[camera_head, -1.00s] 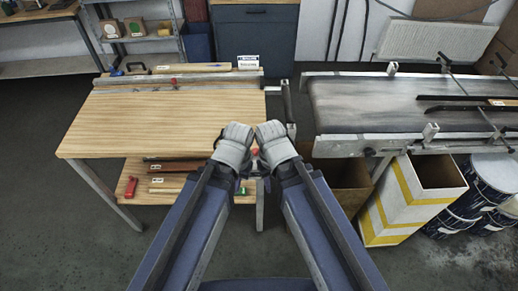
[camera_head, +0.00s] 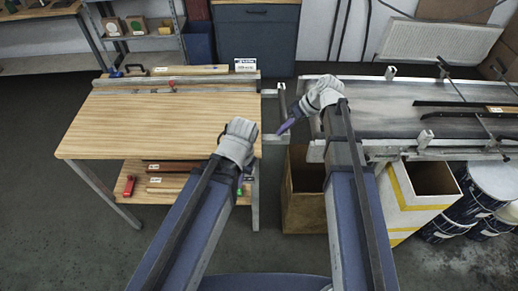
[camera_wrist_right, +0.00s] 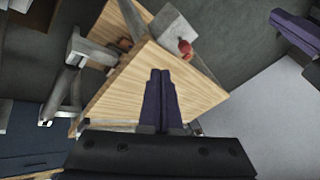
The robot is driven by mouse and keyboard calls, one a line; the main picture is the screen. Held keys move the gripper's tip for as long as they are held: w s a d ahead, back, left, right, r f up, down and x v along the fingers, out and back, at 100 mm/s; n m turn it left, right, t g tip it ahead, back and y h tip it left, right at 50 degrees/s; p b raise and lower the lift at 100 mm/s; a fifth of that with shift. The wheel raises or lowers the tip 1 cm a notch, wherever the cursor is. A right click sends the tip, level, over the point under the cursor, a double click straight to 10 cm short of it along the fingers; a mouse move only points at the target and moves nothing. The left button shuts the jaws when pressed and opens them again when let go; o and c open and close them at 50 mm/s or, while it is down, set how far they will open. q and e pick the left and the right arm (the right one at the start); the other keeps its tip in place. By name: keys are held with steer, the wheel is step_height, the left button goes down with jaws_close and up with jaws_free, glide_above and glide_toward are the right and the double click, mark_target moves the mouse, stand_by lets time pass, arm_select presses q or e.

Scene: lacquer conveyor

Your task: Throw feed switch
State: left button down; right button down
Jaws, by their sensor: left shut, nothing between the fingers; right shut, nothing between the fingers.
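My right gripper (camera_head: 286,127) is shut and empty, its purple fingers pointing left and down above the gap between the wooden table and the conveyor (camera_head: 375,105). In the right wrist view its fingers (camera_wrist_right: 160,88) are closed together in front of the table. A red knob (camera_wrist_right: 185,47) beside a grey plate shows past the table edge in that view; I cannot tell whether it is the feed switch. My left gripper (camera_head: 241,172) is shut and empty at the table's front right corner, partly hidden by its own wrist. A small green piece (camera_head: 240,190) shows just below it.
The wooden table (camera_head: 160,130) has a rail along its back and a lower shelf with boards and a red tool (camera_head: 129,185). An open brown bin (camera_head: 303,205) stands below the gap. A yellow-striped white bin (camera_head: 405,205) and drums (camera_head: 490,190) stand under the conveyor.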

steer(key=shift+f, duration=0.1)
steer(key=s+a+f+b, duration=0.1)
steer(key=a+f+b, duration=0.7)
steer(key=f+b, duration=0.1)
steer(key=shift+s+a, duration=0.3)
steer(key=shift+s, duration=0.05)
stand_by(0.4)
